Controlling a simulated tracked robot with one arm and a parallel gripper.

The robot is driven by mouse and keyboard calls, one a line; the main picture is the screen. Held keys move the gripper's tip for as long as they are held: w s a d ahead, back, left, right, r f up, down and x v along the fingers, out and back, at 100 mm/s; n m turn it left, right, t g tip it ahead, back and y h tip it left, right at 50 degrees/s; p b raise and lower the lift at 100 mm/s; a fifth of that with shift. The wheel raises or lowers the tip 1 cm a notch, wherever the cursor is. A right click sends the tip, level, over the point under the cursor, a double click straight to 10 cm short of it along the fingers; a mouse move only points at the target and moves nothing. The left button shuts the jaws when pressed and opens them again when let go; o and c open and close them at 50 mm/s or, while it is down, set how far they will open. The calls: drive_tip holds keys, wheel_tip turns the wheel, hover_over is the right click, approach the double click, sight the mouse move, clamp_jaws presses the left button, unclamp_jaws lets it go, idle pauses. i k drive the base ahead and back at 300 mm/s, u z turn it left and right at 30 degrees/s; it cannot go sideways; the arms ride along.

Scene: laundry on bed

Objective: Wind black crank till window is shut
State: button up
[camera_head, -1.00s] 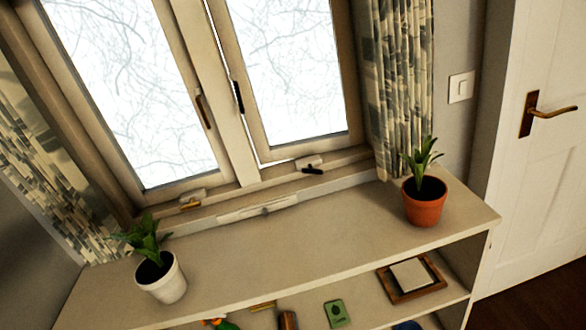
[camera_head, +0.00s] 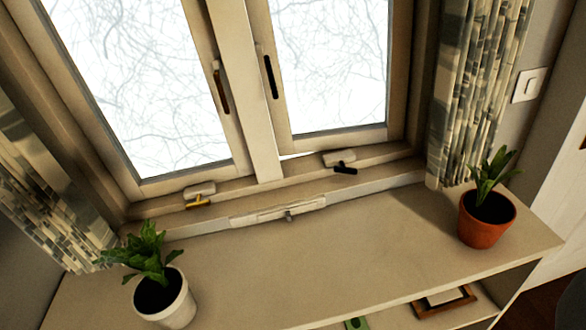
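The black crank (camera_head: 345,168) sits on a pale housing (camera_head: 339,157) on the sill, below the right window sash (camera_head: 330,70). A thin bright gap shows along the bottom left of this sash, so it looks slightly open. A black handle (camera_head: 269,77) is on the sash's left side. A brass crank (camera_head: 198,202) sits on a similar housing below the left sash (camera_head: 140,85). My gripper is not in view, and nothing touches the black crank.
A shelf top (camera_head: 330,245) runs below the window, clear in the middle. A plant in a white pot (camera_head: 165,300) stands at left, and one in a terracotta pot (camera_head: 485,220) at right. Curtains (camera_head: 478,85) hang at both sides. A light switch (camera_head: 529,85) is on the right wall.

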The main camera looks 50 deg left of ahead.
sight(342, 170)
drive_tip(key=z, duration=0.05)
drive_tip(key=i, duration=1)
drive_tip(key=u, duration=0.1)
